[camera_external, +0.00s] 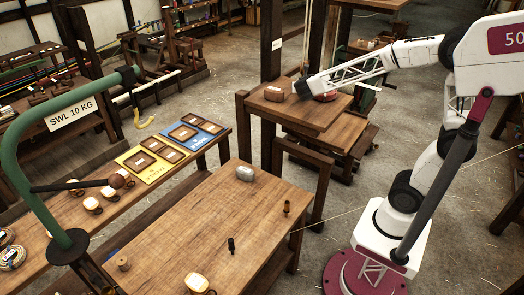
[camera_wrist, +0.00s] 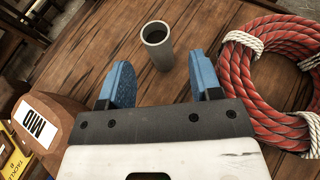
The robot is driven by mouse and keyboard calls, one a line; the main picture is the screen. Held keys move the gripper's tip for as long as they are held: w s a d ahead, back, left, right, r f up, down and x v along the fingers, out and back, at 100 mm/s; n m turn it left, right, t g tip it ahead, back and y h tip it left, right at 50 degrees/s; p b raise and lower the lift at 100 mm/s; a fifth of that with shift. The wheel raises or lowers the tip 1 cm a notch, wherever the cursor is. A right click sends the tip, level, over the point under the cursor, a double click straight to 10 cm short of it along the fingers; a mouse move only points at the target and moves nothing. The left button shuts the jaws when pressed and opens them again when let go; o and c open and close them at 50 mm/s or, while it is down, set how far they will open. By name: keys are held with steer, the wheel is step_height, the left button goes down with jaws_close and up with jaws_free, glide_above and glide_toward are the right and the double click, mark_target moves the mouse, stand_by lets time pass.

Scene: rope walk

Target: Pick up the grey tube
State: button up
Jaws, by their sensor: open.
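The grey tube (camera_wrist: 158,54) stands upright on a wooden tabletop in the wrist view, its open dark top facing up. My gripper (camera_wrist: 160,72) is open, with its two blue fingers apart and nothing between them. The tube stands just beyond the fingertips, roughly centred between them and slightly nearer the right finger. In the external view my gripper (camera_external: 303,88) is low over the small wooden table at the back. I cannot make out the tube there.
A red rope coil (camera_wrist: 240,75) with white bindings lies close right of the tube. A brown block labelled MID (camera_wrist: 62,108) is left of my gripper. The small table's top (camera_external: 318,120) has bare wood in front. A larger bench (camera_external: 190,225) holds several small items.

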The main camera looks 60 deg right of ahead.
steer(key=shift+x, duration=2.5)
steer(key=shift+f, duration=0.1)
steer(key=c, duration=1)
steer(key=shift+s+r, duration=0.1)
steer(key=shift+r, duration=4.95)
